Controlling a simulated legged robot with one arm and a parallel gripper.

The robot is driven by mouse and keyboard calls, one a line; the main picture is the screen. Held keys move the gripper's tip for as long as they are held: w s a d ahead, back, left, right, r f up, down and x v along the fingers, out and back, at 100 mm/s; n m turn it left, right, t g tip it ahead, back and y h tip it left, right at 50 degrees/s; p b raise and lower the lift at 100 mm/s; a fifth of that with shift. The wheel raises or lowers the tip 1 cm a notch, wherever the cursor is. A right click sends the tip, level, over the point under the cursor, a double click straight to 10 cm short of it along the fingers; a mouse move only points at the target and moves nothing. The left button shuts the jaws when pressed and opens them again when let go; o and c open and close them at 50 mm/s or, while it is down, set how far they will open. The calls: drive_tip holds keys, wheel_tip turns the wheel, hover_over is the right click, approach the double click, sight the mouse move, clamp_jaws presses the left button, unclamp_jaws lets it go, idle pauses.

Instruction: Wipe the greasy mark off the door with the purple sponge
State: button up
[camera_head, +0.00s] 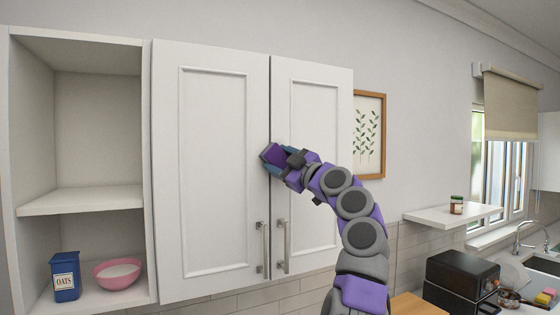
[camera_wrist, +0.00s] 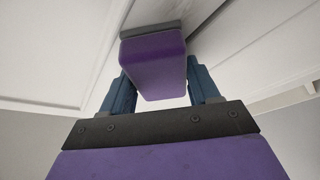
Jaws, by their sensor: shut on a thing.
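The purple sponge (camera_wrist: 152,62) is held between the two blue fingers of my gripper (camera_wrist: 160,90) in the wrist view. Its grey face is up against or very near the white door. In the head view the sponge (camera_head: 272,154) is at the right edge of the left cabinet door (camera_head: 212,160), by the gap between the doors. My gripper (camera_head: 282,162) is shut on it, and my arm reaches up from the lower right. No greasy mark shows on the visible door surface; the part behind the sponge and gripper is hidden.
The right cabinet door (camera_head: 318,110) is shut, and two metal handles (camera_head: 261,247) stand out low by the gap. An open shelf (camera_head: 80,200) at left holds a blue oats box (camera_head: 65,276) and a pink bowl (camera_head: 118,275). A framed picture (camera_head: 369,135) hangs at right.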

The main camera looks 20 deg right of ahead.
drive_tip(key=shift+w+d+f+p, duration=0.1)
drive_tip(key=shift+d+p, duration=0.9)
drive_tip(key=shift+d, duration=1.25)
drive_tip(key=shift+a+r+p, duration=0.25)
drive_tip(key=shift+r+p, duration=0.85)
drive_tip(key=shift+r, duration=0.15)
drive_tip(key=shift+a+f+b, duration=0.15)
drive_tip(key=shift+a+b, duration=0.95)
drive_tip(key=shift+a, duration=0.9)
drive_tip(key=shift+s+a+b, duration=0.1)
drive_tip(key=shift+s+b, duration=0.7)
drive_tip(key=shift+b, duration=0.25)
drive_tip(key=s, duration=0.1)
drive_tip(key=s+b, duration=0.1)
drive_tip(key=s, duration=0.1)
drive_tip(key=s+b, duration=0.1)
drive_tip(key=shift+s+d, duration=0.2)
drive_tip(key=shift+d, duration=0.15)
